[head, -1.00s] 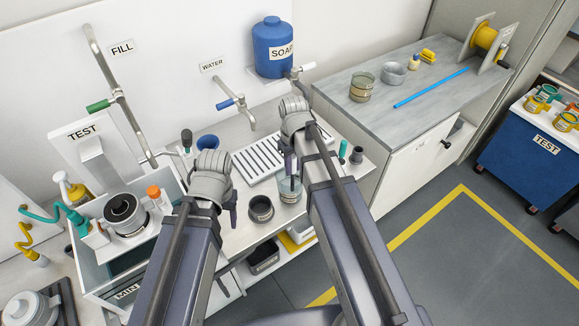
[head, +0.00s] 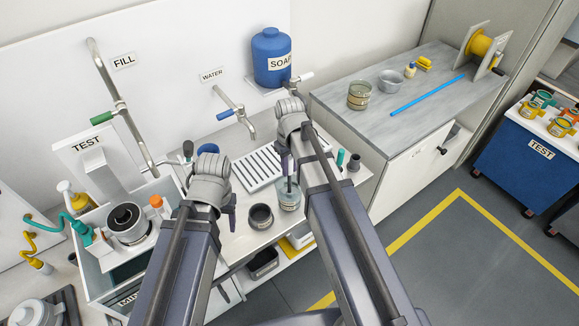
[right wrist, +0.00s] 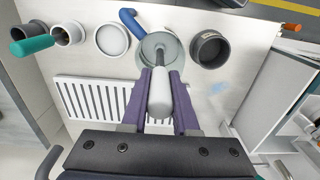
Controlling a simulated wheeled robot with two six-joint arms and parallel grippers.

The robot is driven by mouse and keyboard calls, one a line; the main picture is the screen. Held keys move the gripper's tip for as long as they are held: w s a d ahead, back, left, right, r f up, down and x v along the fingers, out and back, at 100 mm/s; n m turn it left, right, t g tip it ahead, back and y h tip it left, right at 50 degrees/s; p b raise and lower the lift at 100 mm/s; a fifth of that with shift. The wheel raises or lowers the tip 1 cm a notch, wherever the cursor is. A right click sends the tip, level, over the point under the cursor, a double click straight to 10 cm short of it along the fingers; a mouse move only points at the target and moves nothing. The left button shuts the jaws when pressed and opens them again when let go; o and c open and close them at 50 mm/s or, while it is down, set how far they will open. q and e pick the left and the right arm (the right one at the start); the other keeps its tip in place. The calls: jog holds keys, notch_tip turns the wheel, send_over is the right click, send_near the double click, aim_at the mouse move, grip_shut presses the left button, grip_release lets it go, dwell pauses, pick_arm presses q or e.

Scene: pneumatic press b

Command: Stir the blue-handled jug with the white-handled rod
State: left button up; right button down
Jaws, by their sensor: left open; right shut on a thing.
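The blue-handled jug (head: 290,201) is a clear vessel on the white counter in the head view. In the right wrist view its blue handle (right wrist: 132,19) points up and left from its round mouth (right wrist: 147,47). My right gripper (head: 287,166) is above the jug, its purple fingers shut on the white handle (right wrist: 160,95) of the rod. The rod's far end reaches into the jug's mouth; whether it touches the wall or bottom cannot be told. My left gripper (head: 230,213) is open and empty, left of the jug above the counter.
A dark pot (head: 260,216) stands close beside the jug. A white slotted drain rack (head: 256,168) lies behind it. In the right wrist view, a white cup (right wrist: 113,40) and a teal-handled vessel (right wrist: 66,34) stand left of the jug. A water tap (head: 237,108) is on the wall.

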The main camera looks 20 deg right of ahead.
jog(key=shift+r+p, duration=4.35)
jog(key=shift+r, duration=0.35)
notch_tip(320, 180, up, 5)
jog(key=p, duration=0.4)
jog(key=shift+f+p, duration=0.15)
jog(key=shift+p, duration=0.2)
jog(key=shift+f, duration=0.1)
